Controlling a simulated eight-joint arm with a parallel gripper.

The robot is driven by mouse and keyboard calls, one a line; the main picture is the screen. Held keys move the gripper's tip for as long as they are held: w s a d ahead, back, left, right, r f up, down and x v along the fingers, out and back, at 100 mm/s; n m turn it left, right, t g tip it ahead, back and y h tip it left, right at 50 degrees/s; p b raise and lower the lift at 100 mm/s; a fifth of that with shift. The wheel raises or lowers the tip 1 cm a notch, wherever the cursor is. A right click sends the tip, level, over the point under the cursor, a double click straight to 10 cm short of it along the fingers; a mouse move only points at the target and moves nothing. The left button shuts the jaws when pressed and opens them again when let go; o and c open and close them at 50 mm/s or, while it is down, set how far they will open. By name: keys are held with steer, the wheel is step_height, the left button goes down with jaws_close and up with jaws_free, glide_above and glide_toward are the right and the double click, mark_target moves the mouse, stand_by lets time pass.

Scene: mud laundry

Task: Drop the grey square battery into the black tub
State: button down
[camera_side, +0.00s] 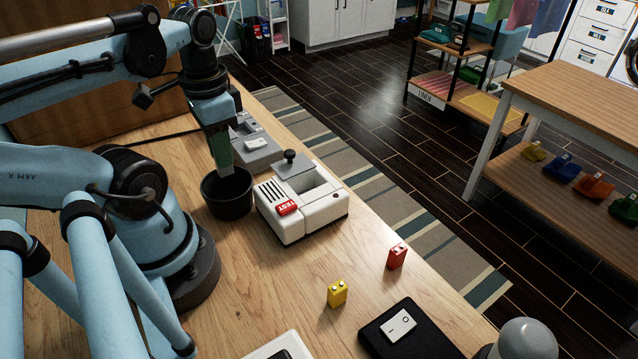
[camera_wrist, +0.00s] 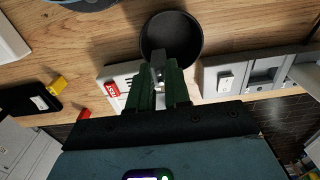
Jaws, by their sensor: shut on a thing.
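The black tub (camera_side: 228,200) stands on the wooden bench, left of the white tester box. It also shows in the wrist view (camera_wrist: 185,24), just beyond my fingertips. My gripper (camera_side: 223,165) points down over the tub, with its fingertips at about the rim. In the wrist view my gripper's green fingers (camera_wrist: 160,82) are shut on a small grey thing (camera_wrist: 158,70), which I take as the grey square battery. The fingers hide most of it. In the side view I cannot make the battery out.
The white box with a red TEST label (camera_side: 302,208) stands close right of the tub. A grey switch unit (camera_side: 255,145) lies behind. A yellow battery (camera_side: 337,293) and a red battery (camera_side: 397,256) stand apart nearer the front, by a black switch pad (camera_side: 408,335).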

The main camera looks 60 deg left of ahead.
mark_target(226, 173)
steer(key=shift+f, duration=2.45)
steer(key=c, duration=1)
jaws_free()
steer(key=shift+r, duration=6.05)
